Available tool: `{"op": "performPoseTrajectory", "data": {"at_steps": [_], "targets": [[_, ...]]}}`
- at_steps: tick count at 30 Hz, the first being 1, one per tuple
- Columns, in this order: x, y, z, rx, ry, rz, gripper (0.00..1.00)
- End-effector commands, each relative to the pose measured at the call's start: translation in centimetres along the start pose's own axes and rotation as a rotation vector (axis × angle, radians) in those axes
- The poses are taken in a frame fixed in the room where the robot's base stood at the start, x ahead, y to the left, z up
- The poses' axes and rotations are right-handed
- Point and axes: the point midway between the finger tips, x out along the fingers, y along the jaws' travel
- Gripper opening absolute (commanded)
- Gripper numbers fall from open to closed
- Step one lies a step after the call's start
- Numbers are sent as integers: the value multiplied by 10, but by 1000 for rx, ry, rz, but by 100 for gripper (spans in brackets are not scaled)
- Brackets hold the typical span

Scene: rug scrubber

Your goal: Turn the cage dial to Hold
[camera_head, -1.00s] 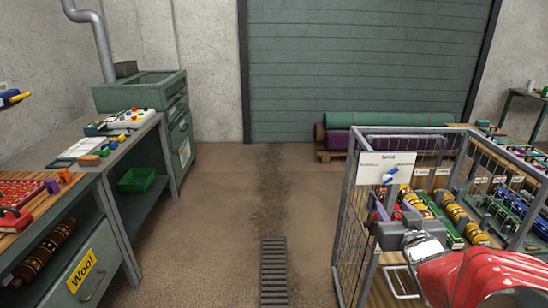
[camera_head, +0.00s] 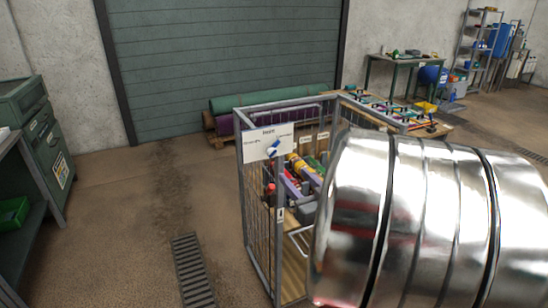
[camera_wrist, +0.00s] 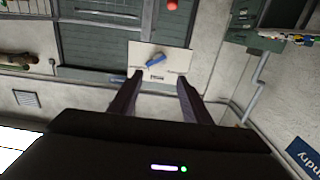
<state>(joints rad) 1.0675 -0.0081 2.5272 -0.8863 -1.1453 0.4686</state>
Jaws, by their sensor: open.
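The cage dial is a blue knob (camera_head: 273,150) on a white label plate (camera_head: 254,152) at the top front corner of the wire cage (camera_head: 280,235). The knob sits slanted on the plate; the small lettering is too blurred to read surely. In the wrist view the knob (camera_wrist: 155,60) and plate (camera_wrist: 178,58) show just beyond my fingertips, with the plate's heading at the bottom. My gripper (camera_wrist: 159,80) is open and empty, its fingers apart on either side of the plate's lower middle. No contact with the knob shows. In the head view my arm hides the cage's right side.
Rolled rugs (camera_head: 270,100) lie on a pallet by the shutter (camera_head: 220,60). A green cabinet (camera_head: 45,130) stands at left, and a floor drain (camera_head: 193,270) lies in open floor left of the cage. A far table (camera_head: 408,62) is at back right.

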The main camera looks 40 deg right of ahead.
Motion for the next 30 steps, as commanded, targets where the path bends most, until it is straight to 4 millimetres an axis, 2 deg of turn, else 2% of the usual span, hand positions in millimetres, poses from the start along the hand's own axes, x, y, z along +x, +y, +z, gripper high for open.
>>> {"op": "performPoseTrajectory", "data": {"at_steps": [8,24,30], "targets": [[30,-1,1,1,-1,-3,44],[112,-1,0,0,-1,-2,44],[130,0,0,0,0,0,44]]}}
